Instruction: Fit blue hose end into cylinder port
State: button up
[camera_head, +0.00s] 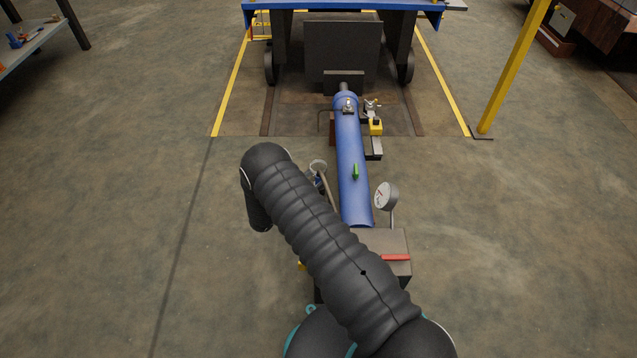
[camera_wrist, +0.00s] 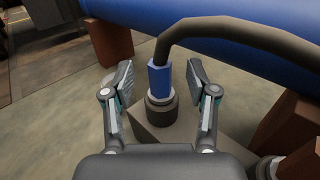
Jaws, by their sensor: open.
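The blue hose end (camera_wrist: 159,76) stands upright between my fingers in the wrist view. A dark hose (camera_wrist: 240,32) leaves its top and arcs to the right. Its lower end meets a pale ring on a dark round fitting (camera_wrist: 160,113), which sits on a grey block. I cannot tell how deep it sits. My gripper (camera_wrist: 162,82) is open, one finger on each side of the hose end, with visible gaps. The long blue cylinder (camera_head: 352,160) lies ahead in the head view and crosses behind in the wrist view (camera_wrist: 130,12). My arm hides the gripper and hose end in the head view.
A pressure gauge (camera_head: 386,196) stands right of the cylinder's near end, above a box with a red bar (camera_head: 396,257). A green part (camera_head: 355,171) is on the cylinder. Brown supports (camera_wrist: 110,42) flank the fitting.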

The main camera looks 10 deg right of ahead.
aim_at(316, 178)
jog(key=shift+x, duration=1.6)
jog(key=shift+a+f, duration=0.1)
grip_shut()
